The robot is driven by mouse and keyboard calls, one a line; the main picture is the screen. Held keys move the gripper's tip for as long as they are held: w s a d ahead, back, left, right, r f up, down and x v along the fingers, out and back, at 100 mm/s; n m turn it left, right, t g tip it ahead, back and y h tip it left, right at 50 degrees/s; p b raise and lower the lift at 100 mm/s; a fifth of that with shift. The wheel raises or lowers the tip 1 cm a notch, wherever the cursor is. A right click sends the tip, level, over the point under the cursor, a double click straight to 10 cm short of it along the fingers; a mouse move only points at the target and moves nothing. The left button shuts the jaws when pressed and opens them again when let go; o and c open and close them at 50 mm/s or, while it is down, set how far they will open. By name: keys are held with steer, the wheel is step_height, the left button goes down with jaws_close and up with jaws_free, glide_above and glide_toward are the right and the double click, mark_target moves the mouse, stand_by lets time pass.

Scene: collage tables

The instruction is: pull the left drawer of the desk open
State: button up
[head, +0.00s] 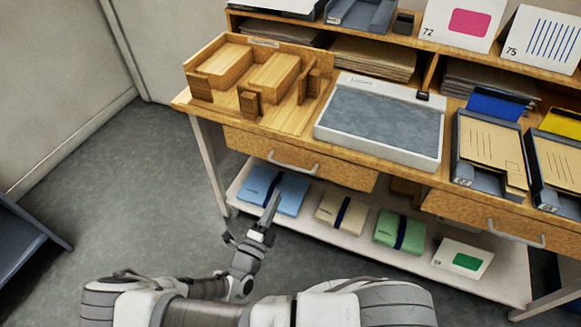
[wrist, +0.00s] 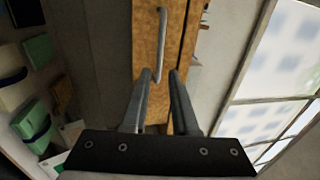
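The left drawer (head: 340,177) is a wooden front under the desk top (head: 206,103) with a pale bar handle (head: 293,165). It looks shut, its front close under the desk edge. My gripper (head: 273,200) is in front of and below this drawer in the head view, pointing up towards the handle. In the wrist view, my gripper (wrist: 161,75) has its two fingers apart with nothing held. A drawer front (wrist: 147,50) and its handle (wrist: 163,35) show ahead, the handle's near end appearing between the fingertips. Contact cannot be told.
A lower shelf (head: 318,219) holds blue, tan and green bundles and a white card. A wooden organiser (head: 228,104) and a grey-topped tray (head: 385,120) stand on the desk. A right drawer (head: 500,218) has its own handle.

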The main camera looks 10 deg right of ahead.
mark_target(291, 167)
steer(key=b+x, duration=0.1)
steer(key=x, duration=1.1)
steer(key=shift+s, duration=0.1)
steer(key=shift+c, duration=0.2)
jaws_close()
steer(key=shift+f, duration=0.1)
stand_by(0.7)
